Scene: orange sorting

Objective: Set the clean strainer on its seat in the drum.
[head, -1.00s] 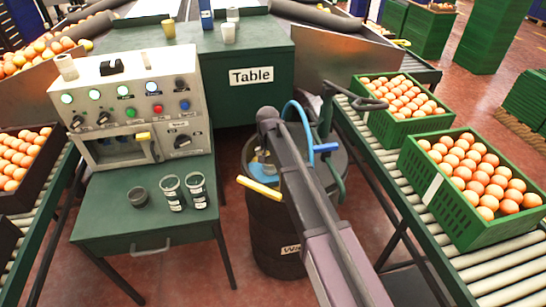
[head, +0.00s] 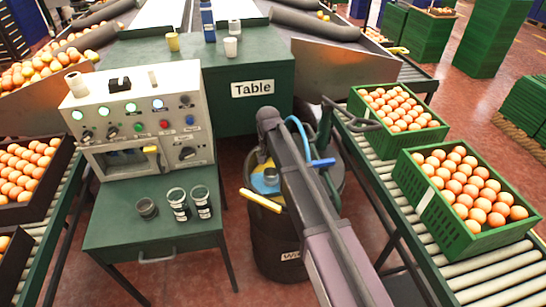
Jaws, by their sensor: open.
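The dark drum (head: 270,240) stands on the floor in the middle, with a partly hidden white label. My arm crosses in front of its right side and hides much of its open top. A blue and yellow shape (head: 265,178) shows in the opening; I cannot tell what it is. A yellow bar (head: 261,201) lies across the drum's near left rim. I cannot make out the strainer or its seat for certain. My gripper is hidden behind my arm.
A blue-handled hose (head: 320,163) is beside my arm.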

